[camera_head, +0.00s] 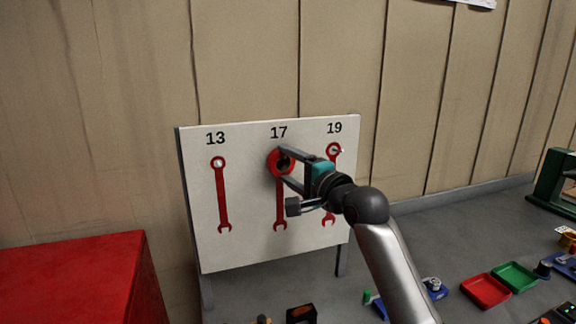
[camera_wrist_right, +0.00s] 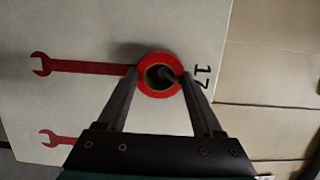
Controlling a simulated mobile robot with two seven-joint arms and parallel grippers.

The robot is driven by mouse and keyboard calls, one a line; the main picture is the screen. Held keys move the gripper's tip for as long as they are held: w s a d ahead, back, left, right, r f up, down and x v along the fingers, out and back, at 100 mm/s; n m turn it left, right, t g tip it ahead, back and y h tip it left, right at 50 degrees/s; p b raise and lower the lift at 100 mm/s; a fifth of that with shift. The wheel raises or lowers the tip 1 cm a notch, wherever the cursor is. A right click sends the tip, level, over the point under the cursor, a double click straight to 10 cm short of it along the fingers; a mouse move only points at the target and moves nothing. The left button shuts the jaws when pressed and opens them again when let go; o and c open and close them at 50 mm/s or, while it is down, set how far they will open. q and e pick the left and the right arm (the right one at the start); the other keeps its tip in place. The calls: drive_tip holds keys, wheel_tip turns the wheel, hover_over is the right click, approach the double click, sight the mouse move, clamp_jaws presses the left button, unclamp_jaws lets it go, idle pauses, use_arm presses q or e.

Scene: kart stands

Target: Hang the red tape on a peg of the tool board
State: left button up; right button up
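The red tape (camera_head: 272,164) is a ring standing flat-on near the white tool board (camera_head: 250,215), just under the number 17. In the right wrist view the red tape (camera_wrist_right: 159,92) sits between my fingertips, and a dark peg (camera_wrist_right: 167,75) shows inside its hole. The ring appears to be around that peg; its depth along it is hard to tell. My right gripper (camera_head: 286,167) has one finger on each side of the ring, seemingly touching it; it also fills the lower right wrist view (camera_wrist_right: 159,73). My left gripper is not in view.
Pegs under 13 (camera_head: 218,163) and 19 (camera_head: 335,150) look bare. Red painted wrench shapes mark the board. A red cabinet (camera_head: 70,275) stands at left. Red (camera_head: 485,291) and green (camera_head: 514,276) trays and small parts lie on the grey bench at right.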

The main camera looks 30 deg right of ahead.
drive_tip(key=shift+o, duration=1.4)
drive_tip(key=shift+w, duration=0.1)
drive_tip(key=shift+o, duration=1)
drive_tip(key=s, duration=1.5)
drive_tip(key=shift+s+d, duration=0.2)
